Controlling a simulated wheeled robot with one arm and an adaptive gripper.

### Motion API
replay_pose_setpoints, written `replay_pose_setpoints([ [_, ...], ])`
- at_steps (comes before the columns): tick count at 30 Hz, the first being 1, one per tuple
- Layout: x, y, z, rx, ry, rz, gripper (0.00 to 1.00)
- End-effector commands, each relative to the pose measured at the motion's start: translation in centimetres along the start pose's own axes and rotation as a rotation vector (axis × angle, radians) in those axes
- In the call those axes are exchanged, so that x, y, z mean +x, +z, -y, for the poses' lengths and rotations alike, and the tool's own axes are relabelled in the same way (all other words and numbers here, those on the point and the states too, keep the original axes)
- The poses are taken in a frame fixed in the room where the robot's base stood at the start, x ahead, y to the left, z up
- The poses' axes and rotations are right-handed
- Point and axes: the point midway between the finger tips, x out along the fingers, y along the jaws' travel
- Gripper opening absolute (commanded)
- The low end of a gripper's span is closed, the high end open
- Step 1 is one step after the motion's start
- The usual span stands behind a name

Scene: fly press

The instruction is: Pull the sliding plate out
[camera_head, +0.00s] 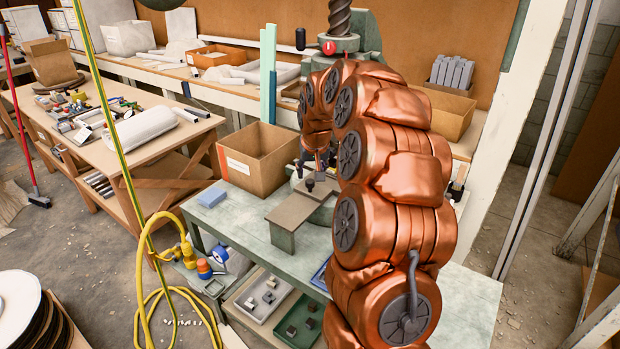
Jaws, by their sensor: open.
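A flat grey-brown plate (292,211) lies level on a green-grey block on the bench, at the foot of the fly press (345,45); I take it to be the sliding plate. A small dark knob (310,186) stands near its far end. My gripper (316,172) hangs from the copper-coloured arm just above the knob. Its dark fingers are open, with nothing seen between them. They are small in the picture, and I cannot tell whether they touch the knob. My arm hides the right part of the plate's base and much of the press.
Trays with small blocks sit below.

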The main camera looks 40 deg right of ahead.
Motion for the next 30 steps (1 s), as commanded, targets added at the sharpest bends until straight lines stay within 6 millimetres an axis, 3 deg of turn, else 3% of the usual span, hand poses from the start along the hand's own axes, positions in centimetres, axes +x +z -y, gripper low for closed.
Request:
replay_pose_setpoints([
  [12,4.8,0.0,0.0,-0.001,0.001,0.001,0.53],
  [21,5.1,0.0,0.0,-0.001,0.0,-0.001,0.53],
  [30,5.1,0.0,0.0,-0.001,0.0,-0.001,0.22],
])
